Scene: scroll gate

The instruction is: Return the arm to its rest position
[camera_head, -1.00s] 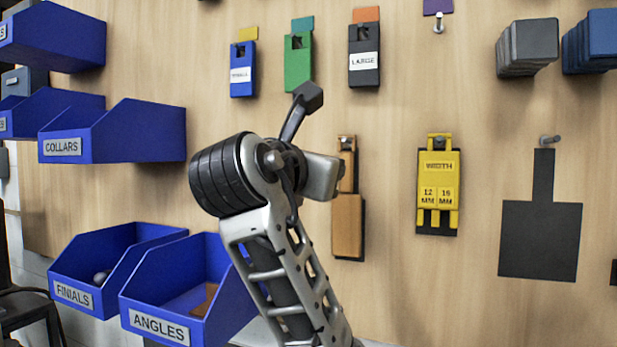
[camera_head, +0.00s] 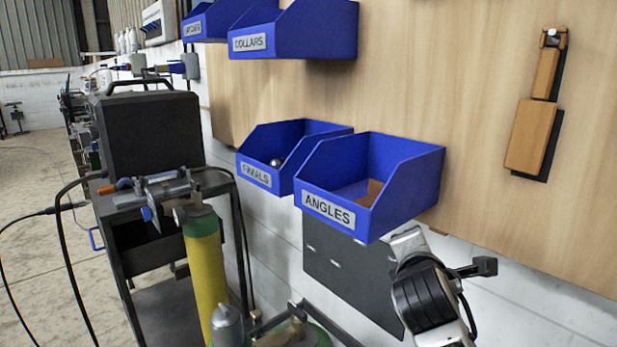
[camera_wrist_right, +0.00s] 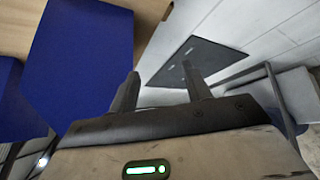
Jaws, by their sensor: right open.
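My right arm (camera_head: 425,295) shows at the lower right of the head view, low in front of the board and below the ANGLES bin. Its fingers cannot be made out there. In the right wrist view my right gripper (camera_wrist_right: 162,85) is open, with two dark fingers apart and nothing between them. A blue bin surface (camera_wrist_right: 80,55) lies close to the left of the fingers, and a dark panel (camera_wrist_right: 195,62) on the white wall lies beyond them. My left gripper is not in view.
The ANGLES bin (camera_head: 340,207) and FINIALS bin (camera_head: 257,174) hang just above and left of the arm. The COLLARS bin (camera_head: 310,30) is higher. A wooden tool (camera_head: 530,135) hangs at right. A dark cart (camera_head: 150,130) and a yellow-green cylinder (camera_head: 206,265) stand at left.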

